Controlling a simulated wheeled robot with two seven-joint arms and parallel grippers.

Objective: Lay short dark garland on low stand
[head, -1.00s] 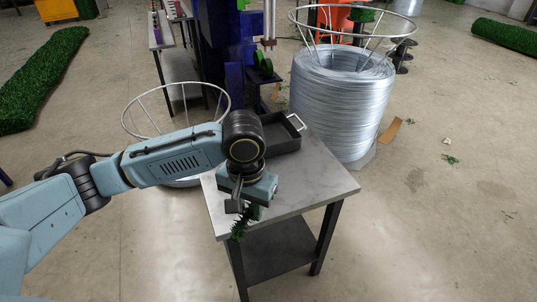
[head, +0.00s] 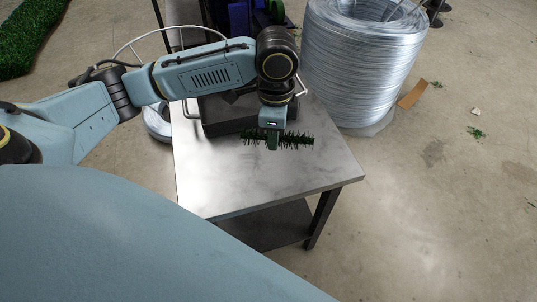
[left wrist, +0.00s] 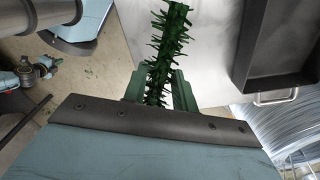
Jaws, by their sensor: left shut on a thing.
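The short dark garland (head: 297,140) is a bristly dark green strip above the top of the low stand (head: 265,187). My left gripper (head: 272,141) is shut on it near its middle, and the garland lies crosswise in the head view. In the left wrist view the garland (left wrist: 167,45) runs between the two fingers (left wrist: 160,88) and extends beyond them over the grey top. I cannot tell whether the garland touches the stand.
A dark tray (head: 222,123) with metal handles sits at the back of the stand, just behind my left gripper. A big coil of silver wire (head: 362,62) stands behind right. The front of the stand top is clear.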

